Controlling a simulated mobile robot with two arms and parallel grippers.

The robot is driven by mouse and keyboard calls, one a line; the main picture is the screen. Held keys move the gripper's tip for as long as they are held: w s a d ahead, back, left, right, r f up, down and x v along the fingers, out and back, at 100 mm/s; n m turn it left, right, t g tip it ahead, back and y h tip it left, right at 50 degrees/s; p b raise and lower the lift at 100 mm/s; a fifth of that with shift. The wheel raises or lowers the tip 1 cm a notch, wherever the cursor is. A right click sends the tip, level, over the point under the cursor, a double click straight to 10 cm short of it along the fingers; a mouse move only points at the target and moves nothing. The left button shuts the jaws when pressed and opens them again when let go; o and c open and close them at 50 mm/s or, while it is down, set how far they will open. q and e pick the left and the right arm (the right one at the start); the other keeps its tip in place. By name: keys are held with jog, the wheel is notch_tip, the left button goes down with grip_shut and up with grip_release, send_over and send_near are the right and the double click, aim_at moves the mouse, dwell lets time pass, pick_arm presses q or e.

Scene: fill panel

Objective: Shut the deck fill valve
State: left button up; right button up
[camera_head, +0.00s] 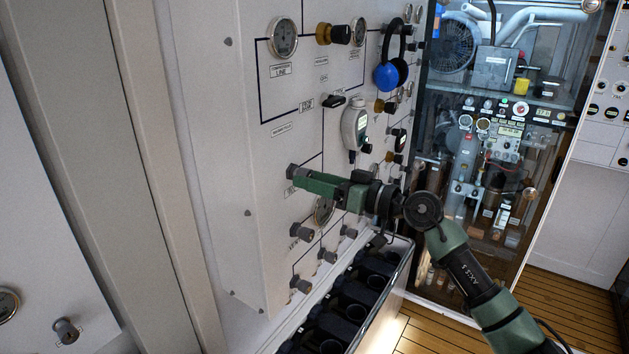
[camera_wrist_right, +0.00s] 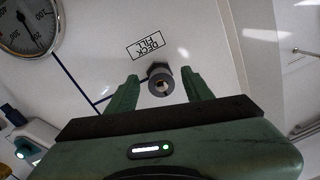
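My right gripper (camera_wrist_right: 160,76) is open, with one green finger on each side of the valve. I see gaps between the fingers and the valve, so it is not gripped. In the head view my right gripper (camera_head: 298,177) reaches left to the white panel (camera_head: 225,150), and the valve (camera_head: 291,170) is mostly hidden behind its fingertips. My left gripper is not in view.
Several similar grey knobs (camera_head: 300,232) sit lower on the panel. Above are gauges (camera_head: 283,38), a black-and-brass knob (camera_head: 333,34), a hanging blue headset (camera_head: 387,76) and a grey handheld device (camera_head: 354,125). An open case (camera_head: 348,300) stands below the arm.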

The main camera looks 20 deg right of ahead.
jog(key=b+v, duration=0.3)
jog(key=v, duration=0.5)
dwell(0.4)
